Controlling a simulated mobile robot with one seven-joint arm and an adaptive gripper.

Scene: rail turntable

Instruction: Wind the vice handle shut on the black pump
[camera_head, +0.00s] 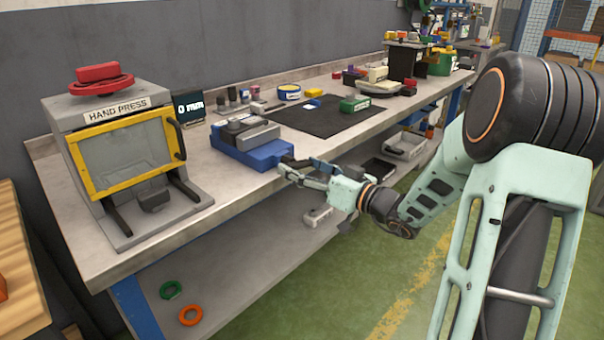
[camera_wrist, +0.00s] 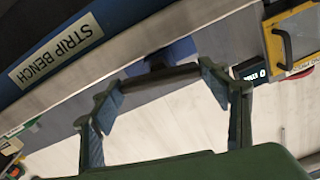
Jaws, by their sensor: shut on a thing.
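The blue vice (camera_head: 262,154) with grey jaws (camera_head: 258,136) stands at the front edge of the bench, right of the hand press. A small dark piece (camera_head: 236,123), perhaps the black pump, sits at the jaws; its details are too small to tell. My gripper (camera_head: 289,166) is at the vice's front end, just off the bench edge. In the wrist view my gripper (camera_wrist: 161,84) has its fingers at either end of a dark bar, the vice handle (camera_wrist: 155,87), and is shut on it. Blue vice body (camera_wrist: 178,52) shows behind the bar. The jaw gap cannot be made out.
The grey hand press (camera_head: 60,118) with a yellow-framed guard stands to the left. A dark mat (camera_head: 325,118) with a green block (camera_head: 355,104) lies behind right on the bench (camera_head: 220,190). A lower shelf (camera_head: 250,245) runs beneath. Green floor is clear in front.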

